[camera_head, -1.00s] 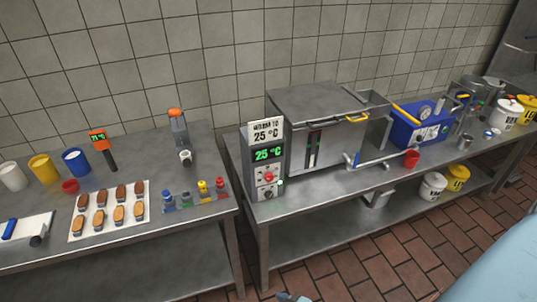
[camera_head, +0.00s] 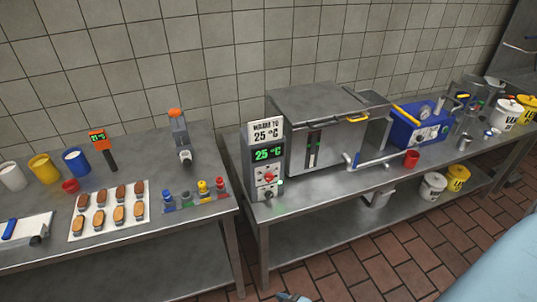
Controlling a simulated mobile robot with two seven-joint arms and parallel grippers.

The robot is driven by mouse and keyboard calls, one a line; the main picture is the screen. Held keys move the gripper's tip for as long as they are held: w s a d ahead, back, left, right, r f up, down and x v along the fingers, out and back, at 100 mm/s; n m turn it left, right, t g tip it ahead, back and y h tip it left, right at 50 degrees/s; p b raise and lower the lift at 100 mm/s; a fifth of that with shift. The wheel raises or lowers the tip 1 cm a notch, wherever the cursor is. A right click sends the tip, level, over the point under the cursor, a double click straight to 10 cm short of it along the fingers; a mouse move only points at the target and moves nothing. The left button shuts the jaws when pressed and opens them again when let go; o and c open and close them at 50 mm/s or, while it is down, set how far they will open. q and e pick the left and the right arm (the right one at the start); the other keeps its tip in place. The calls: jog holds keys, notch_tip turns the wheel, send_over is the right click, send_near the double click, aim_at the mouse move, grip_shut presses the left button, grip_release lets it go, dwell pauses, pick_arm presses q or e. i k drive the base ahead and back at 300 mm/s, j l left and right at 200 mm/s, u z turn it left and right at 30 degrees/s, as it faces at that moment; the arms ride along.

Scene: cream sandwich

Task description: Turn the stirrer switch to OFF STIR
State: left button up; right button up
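The grey machine (camera_head: 326,103) stands on the right-hand table with a control box at its left side. The box has a sign and a green display (camera_head: 268,153) reading 25 °C. Below the display are a red knob (camera_head: 269,177) and a dark knob (camera_head: 266,194). Their labels are too small to read, so I cannot tell which is the stirrer switch or how it is set. At the bottom edge a small grey-blue tip (camera_head: 291,297) shows, perhaps part of one of my grippers; its fingers cannot be made out.
A gap separates the tables.

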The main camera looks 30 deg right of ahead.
aim_at(268, 195)
jog(key=i+j+z, duration=0.2)
jog(key=j, duration=0.15)
jog(key=i+j+z, duration=0.2)
jog(key=j, duration=0.15)
jog(key=j+z, duration=0.2)
jog(key=j, duration=0.15)
